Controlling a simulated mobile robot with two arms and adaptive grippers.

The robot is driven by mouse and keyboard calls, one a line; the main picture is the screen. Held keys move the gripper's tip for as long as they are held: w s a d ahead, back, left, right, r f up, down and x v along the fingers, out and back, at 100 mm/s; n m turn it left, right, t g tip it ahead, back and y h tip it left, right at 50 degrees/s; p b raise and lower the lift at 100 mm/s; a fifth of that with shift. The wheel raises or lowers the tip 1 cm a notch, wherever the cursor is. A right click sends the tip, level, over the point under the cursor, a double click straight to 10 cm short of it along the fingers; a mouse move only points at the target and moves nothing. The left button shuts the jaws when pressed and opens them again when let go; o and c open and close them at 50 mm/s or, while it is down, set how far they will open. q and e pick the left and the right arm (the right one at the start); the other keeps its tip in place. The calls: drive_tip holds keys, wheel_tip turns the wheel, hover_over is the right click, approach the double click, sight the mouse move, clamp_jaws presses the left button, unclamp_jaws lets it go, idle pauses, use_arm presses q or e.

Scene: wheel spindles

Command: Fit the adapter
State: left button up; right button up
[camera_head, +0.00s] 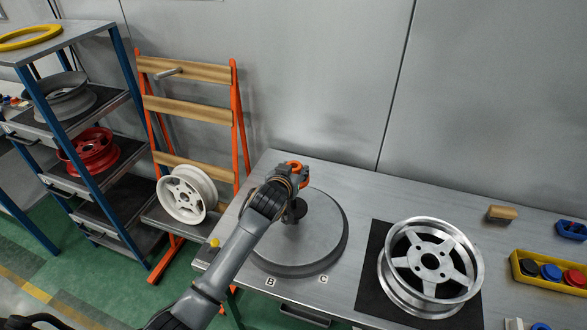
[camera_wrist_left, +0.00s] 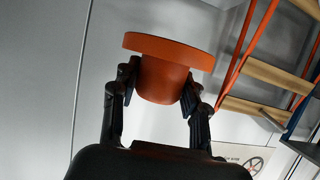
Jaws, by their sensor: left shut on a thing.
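An orange adapter (camera_wrist_left: 168,50) with a wide flange and a narrower hub sits between the two fingers of my left gripper (camera_wrist_left: 160,92), which is shut on the hub. In the head view the adapter (camera_head: 297,165) shows only in part, at the end of my left arm. My left gripper (camera_head: 292,177) is above and near the dark spindle (camera_head: 297,209) of the round grey turntable (camera_head: 320,232). The arm hides part of the spindle and the turntable. I cannot tell whether the adapter touches the spindle. My right gripper is not in view.
A silver wheel (camera_head: 430,262) lies on a dark mat (camera_head: 372,285) to the right. A yellow tray (camera_head: 520,268) holds coloured round parts. A wooden block (camera_head: 501,213) stands behind. An orange rack (camera_head: 238,120) with a white wheel (camera_head: 187,194) and a blue-framed shelf (camera_head: 115,55) stand left.

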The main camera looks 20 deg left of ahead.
use_arm(q)
drive_tip(key=shift+r+p, duration=0.15)
drive_tip(key=shift+p, duration=0.15)
wheel_tip(320, 180, down, 2)
drive_tip(key=shift+f+b, duration=0.2)
drive_tip(key=shift+b, duration=0.75)
drive_tip(key=shift+f+b, duration=1.2)
drive_tip(key=shift+f, duration=0.55)
drive_tip(key=shift+p, duration=0.55)
drive_tip(key=shift+f+b, duration=0.35)
drive_tip(key=shift+f, duration=0.1)
drive_tip(key=shift+f+b, duration=1.9)
drive_tip(key=shift+f, duration=0.9)
